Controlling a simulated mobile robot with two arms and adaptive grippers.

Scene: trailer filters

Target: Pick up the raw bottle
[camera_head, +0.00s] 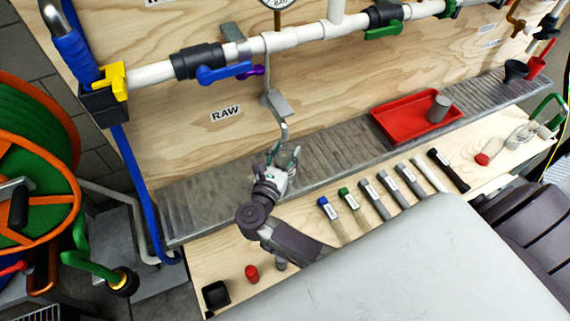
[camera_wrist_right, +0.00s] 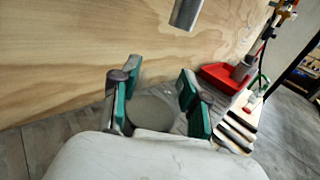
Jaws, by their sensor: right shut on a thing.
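My right gripper (camera_head: 284,157) is over the metal drip tray, below the bent metal spout (camera_head: 276,103) and right of the RAW label (camera_head: 226,113). In the right wrist view, its green-padded fingers (camera_wrist_right: 157,98) are closed on the sides of a grey, round-topped thing, which I take to be the raw bottle (camera_wrist_right: 153,112). The bottle's lower part is hidden by the gripper, and I cannot tell whether it touches the tray. The spout's end (camera_wrist_right: 186,14) shows above the fingers. My left gripper is not in view.
The metal drip tray (camera_head: 345,158) runs along the plywood wall. A red tray (camera_head: 394,124) with a grey cylinder (camera_head: 439,108) stands on it to the right. Several coloured-end tools lie on the wooden shelf in front. A blue-handled valve (camera_head: 224,74) is above.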

